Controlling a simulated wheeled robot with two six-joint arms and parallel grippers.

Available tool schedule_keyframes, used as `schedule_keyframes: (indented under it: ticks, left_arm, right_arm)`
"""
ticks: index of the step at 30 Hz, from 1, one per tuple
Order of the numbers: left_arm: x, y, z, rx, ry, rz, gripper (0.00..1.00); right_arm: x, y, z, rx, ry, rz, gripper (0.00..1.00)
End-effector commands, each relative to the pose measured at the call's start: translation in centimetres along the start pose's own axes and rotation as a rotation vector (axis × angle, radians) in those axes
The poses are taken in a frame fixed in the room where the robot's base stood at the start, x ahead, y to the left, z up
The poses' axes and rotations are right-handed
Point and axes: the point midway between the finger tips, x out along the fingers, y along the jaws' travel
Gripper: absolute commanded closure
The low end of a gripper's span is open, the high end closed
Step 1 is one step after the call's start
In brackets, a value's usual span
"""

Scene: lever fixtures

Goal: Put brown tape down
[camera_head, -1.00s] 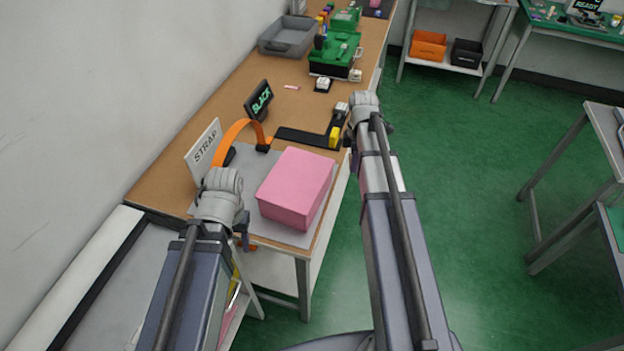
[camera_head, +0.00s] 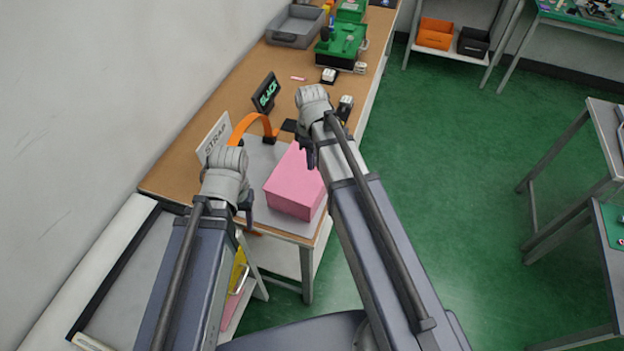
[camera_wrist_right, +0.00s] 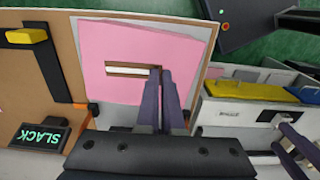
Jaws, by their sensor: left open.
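A small brown piece with a white strip in it, which looks like the brown tape (camera_wrist_right: 112,65), shows at the fingertips of my right gripper in the right wrist view (camera_wrist_right: 161,72). The fingers are close together and look shut on its end. The pink box (camera_head: 292,190) is behind it in that view; I cannot tell whether they touch. In the head view my right gripper (camera_head: 309,160) is over the box's far edge, and the tape is hidden. My left gripper (camera_head: 246,200) is open and empty, left of the box.
An orange strap (camera_head: 247,121) arches beside the STRAP sign (camera_head: 214,138). A SLACK display (camera_head: 266,92) stands behind. A yellow handle (camera_wrist_right: 25,36) on a black bar is beside the box. Green machine and grey tray (camera_head: 296,27) are farther back.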

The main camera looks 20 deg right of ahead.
Motion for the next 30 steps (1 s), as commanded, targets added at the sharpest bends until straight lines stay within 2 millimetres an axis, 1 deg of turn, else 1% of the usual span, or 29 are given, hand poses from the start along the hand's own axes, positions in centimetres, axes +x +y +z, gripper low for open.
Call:
schedule_keyframes:
  ticks: [1,3,6,14,24,30]
  left_arm:
    - [1.7,0.2,-0.1,0.0,0.0,0.0,0.46]
    - [2.8,0.3,-0.2,0.0,0.0,0.0,0.46]
    - [3.8,0.4,-0.2,-0.001,0.0,0.0,0.46]
    - [4.1,0.4,-0.2,-0.001,0.0,0.0,0.46]
    - [7.7,0.7,-0.5,-0.002,0.0,0.0,0.46]
    - [7.5,0.7,-0.4,-0.002,0.0,0.0,0.46]
  right_arm:
    - [1.7,0.0,0.0,0.0,0.0,0.0,1.0]
    - [2.8,0.0,0.0,0.0,0.0,0.0,1.0]
    - [3.9,0.0,0.0,0.0,0.0,0.0,1.0]
    - [4.1,0.0,0.0,-0.001,0.0,0.0,1.0]
    - [7.7,0.0,0.0,-0.001,0.0,0.0,1.0]
    - [7.5,0.0,0.0,-0.001,0.0,0.0,1.0]
